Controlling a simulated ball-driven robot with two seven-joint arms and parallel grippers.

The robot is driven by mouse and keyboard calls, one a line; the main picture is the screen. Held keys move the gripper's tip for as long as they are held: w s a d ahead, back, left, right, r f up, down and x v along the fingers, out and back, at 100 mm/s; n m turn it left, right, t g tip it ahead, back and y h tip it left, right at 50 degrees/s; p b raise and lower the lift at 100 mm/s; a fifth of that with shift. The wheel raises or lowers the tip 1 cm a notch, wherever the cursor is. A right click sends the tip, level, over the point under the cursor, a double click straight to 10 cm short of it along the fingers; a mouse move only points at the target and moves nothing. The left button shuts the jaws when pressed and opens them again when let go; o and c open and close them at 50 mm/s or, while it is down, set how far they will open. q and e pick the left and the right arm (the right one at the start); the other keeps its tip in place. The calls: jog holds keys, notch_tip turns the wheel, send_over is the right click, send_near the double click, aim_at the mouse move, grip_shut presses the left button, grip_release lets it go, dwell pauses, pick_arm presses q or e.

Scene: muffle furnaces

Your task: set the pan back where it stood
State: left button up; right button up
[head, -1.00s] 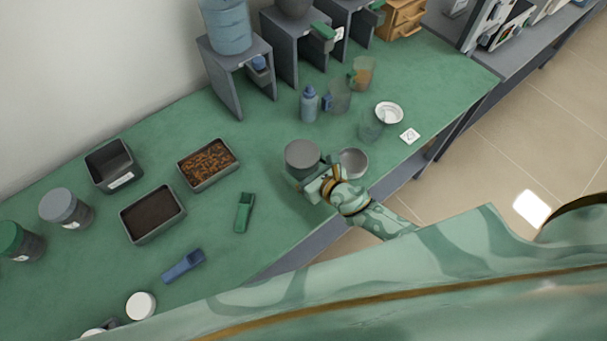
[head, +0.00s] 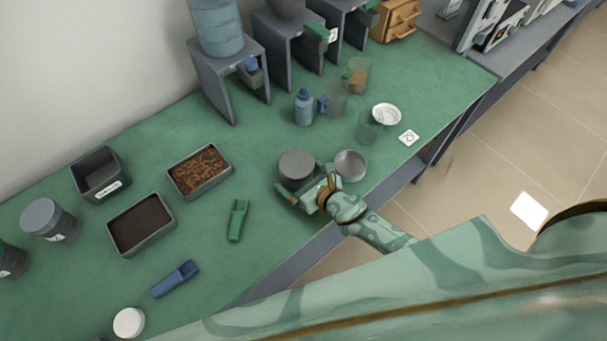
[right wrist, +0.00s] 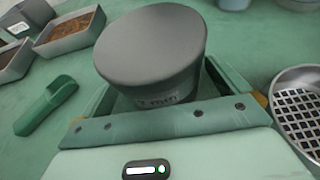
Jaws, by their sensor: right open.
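A dark grey round vessel (head: 297,166) with a flat top stands upright on the green bench; I take it to be the pan. The left gripper is not in view.
A round metal sieve (head: 350,165) stands close right of the gripper; its mesh shows in the wrist view (right wrist: 300,110). A green scoop (head: 238,220) and a soil tray (head: 118,227) lie left. A glass beaker (head: 368,128) and bottle (head: 304,108) stand behind. Bench between is clear.

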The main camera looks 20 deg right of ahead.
jog(key=shift+s+r, duration=0.2)
jog(key=shift+r, duration=0.1)
jog(key=p+v, duration=0.2)
jog(key=v, duration=0.8)
jog(key=shift+s+d, duration=0.1)
jog(key=shift+s, duration=0.1)
jog(key=shift+s+d+r, duration=0.2)
jog(key=shift+s, duration=0.3)
